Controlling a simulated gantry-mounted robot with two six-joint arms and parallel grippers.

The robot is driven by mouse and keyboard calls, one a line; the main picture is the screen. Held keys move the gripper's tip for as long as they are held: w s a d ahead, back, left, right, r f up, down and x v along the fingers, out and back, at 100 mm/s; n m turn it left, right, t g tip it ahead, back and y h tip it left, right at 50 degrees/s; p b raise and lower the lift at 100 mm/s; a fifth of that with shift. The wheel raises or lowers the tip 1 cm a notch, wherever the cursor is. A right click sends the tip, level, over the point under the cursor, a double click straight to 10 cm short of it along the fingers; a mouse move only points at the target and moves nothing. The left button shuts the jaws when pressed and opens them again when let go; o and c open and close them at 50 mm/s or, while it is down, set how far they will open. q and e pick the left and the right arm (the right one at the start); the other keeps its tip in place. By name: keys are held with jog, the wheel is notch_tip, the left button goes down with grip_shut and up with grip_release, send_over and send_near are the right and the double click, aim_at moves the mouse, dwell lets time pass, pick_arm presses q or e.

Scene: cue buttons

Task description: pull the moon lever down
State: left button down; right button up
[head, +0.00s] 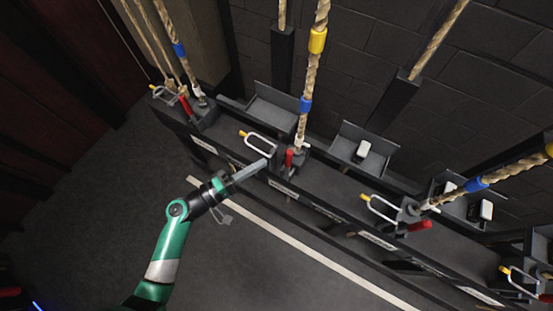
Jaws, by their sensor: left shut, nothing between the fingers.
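Several red levers stand along a dark rail: one at the far left (185,107), one in the middle (289,159), one at the right (419,226) and one at the lower right edge (545,298). White labels (284,190) run along the rail's front, too small to read, so I cannot tell which lever is the moon one. My left gripper (265,163) is shut and empty, just left of the middle lever, with a small gap in the picture. The middle lever looks upright; the right one points sideways to the right. My right gripper is not in view.
Thick ropes (311,75) with blue and yellow bands rise from the rail. Pale loops with yellow ends (258,142) stick out beside the levers. Dark trays (361,150) sit behind against a block wall. Open grey floor with a white line (300,248) lies in front.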

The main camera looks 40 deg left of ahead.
aim_at(288, 163)
pick_arm(q)
jog(key=f, duration=0.2)
jog(key=s+a+f+b, duration=0.1)
jog(key=shift+f+y, duration=0.3)
jog(key=shift+y, duration=0.1)
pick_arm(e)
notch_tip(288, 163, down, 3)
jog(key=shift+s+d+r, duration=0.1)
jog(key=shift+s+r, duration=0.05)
pick_arm(q)
jog(key=shift+w, duration=0.1)
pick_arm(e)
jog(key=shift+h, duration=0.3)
pick_arm(q)
jog(key=b+x, duration=0.1)
jog(key=x, duration=0.9)
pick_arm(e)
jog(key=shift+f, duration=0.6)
